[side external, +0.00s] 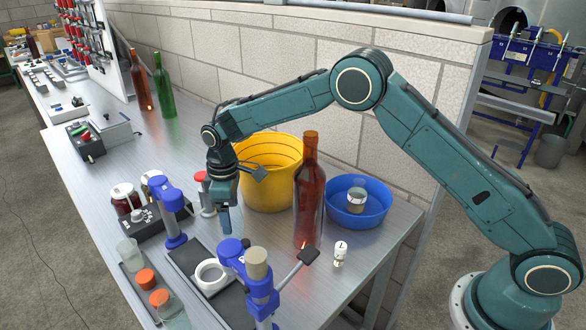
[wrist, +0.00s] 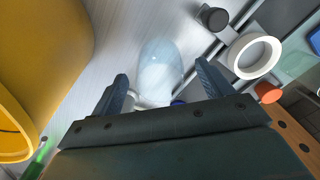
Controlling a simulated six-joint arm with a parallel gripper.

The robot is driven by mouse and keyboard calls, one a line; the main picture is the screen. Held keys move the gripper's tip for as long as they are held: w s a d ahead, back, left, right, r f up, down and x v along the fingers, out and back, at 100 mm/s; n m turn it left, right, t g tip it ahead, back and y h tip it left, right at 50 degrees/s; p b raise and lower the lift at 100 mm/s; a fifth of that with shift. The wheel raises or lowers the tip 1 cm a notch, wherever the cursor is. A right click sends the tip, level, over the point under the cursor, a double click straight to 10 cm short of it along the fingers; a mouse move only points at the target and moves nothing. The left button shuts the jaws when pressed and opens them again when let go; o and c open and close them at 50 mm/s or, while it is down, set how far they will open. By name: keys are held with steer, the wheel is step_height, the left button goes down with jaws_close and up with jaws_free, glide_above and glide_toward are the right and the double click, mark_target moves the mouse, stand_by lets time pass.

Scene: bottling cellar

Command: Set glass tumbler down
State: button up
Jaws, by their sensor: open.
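The clear glass tumbler (wrist: 161,62) shows in the wrist view as a pale see-through shape over the bare metal bench, between my fingers. My gripper (wrist: 161,78) is open, with one dark finger on each side of the glass. I cannot tell whether the fingers touch it. In the side view my gripper (side external: 226,218) points down low over the bench, in front of the yellow bucket (side external: 268,190).
A brown bottle (side external: 310,195) and a blue basin (side external: 354,212) stand right of my gripper. Blue-and-grey clamp stands (side external: 172,236) and a white ring (side external: 211,273) are close in front. Another clear glass (side external: 129,252) and orange-capped jars (side external: 146,279) are at the front left.

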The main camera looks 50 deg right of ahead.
step_height(320, 180, up, 8)
steer(key=shift+r, duration=0.15)
stand_by(0.7)
steer(key=s+d+r+m+t, duration=0.1)
steer(key=s+d+r+m, duration=0.1)
steer(key=s+d+r, duration=0.5)
steer(key=s+d+r+m+t, duration=0.2)
steer(key=s+d+r, duration=0.1)
steer(key=s+r, duration=0.7)
steer(key=s+d+f+m+t, duration=0.1)
steer(key=s+d+m, duration=0.1)
steer(key=s, duration=0.8)
steer(key=s+d+f+m+t, duration=0.1)
steer(key=s+d+m, duration=0.2)
steer(key=s, duration=0.8)
steer(key=shift+d+f+t, duration=0.15)
steer(key=shift+d+t, duration=0.15)
steer(key=shift+d, duration=0.2)
